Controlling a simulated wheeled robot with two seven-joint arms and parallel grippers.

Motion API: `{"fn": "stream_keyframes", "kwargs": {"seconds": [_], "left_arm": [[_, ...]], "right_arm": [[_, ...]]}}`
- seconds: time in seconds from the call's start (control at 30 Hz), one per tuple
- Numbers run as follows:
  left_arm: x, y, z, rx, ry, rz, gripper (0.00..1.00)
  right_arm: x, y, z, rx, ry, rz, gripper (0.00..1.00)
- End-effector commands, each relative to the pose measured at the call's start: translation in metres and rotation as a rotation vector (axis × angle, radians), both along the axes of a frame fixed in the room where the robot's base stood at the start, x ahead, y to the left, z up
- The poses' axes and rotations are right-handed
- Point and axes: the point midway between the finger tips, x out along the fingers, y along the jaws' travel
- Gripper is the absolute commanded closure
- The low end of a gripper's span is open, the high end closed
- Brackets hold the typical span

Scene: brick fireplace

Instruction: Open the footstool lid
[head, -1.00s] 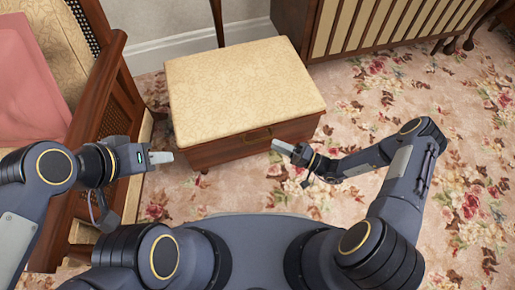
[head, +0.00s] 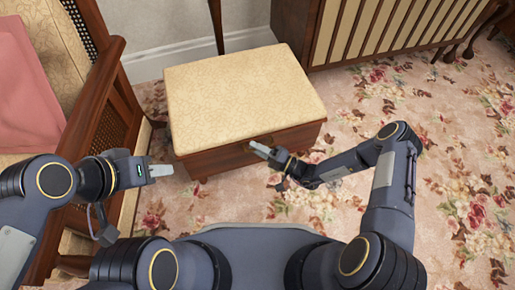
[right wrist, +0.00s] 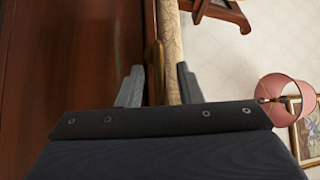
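The footstool has a cream patterned padded lid (head: 245,90) on a dark wooden box (head: 218,156). The lid lies flat and closed. A brass fitting (right wrist: 152,58) shows at the lid's edge in the right wrist view; in the head view it is mostly behind my right gripper. My right gripper (head: 256,149) is at the footstool's front face, near its middle. In the right wrist view its fingers (right wrist: 157,78) are apart, with the lid edge and brass fitting seen between them; contact cannot be told. My left gripper (head: 160,170) is beside the front left corner, apart from it; its finger gap is unclear.
A wooden armchair (head: 98,95) with a pink cushion (head: 30,95) stands close on the left. A striped cabinet (head: 375,28) is behind at the right. The floral carpet (head: 455,165) is clear on the right. A pink lamp (right wrist: 285,92) shows in the right wrist view.

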Motion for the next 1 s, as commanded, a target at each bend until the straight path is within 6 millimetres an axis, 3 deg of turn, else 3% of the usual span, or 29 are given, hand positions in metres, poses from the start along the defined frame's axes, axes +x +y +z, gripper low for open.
{"fn": "stream_keyframes", "kwargs": {"seconds": [0.03, 0.3, 0.67, 0.87, 1.0], "left_arm": [[0.0, 0.0, 0.0, 0.0, 0.0, 0.0, 0.64], [0.0, 0.0, 0.0, 0.0, 0.0, 0.0, 0.64], [0.0, 0.0, 0.004, 0.0, 0.0, 0.0, 0.64], [0.0, 0.0, 0.03, 0.0, 0.0, 0.0, 0.64], [0.0, 0.0, 0.063, 0.0, 0.0, 0.0, 0.64]], "right_arm": [[0.0, 0.0, 0.0, 0.0, 0.0, 0.0, 0.69], [0.0, 0.0, 0.0, 0.0, 0.0, 0.0, 1.0], [0.0, -0.001, 0.005, -0.001, 0.005, 0.0, 1.0], [0.001, 0.0, 0.032, -0.011, 0.04, 0.0, 1.0], [0.003, 0.0, 0.065, -0.027, 0.096, 0.0, 1.0]]}}
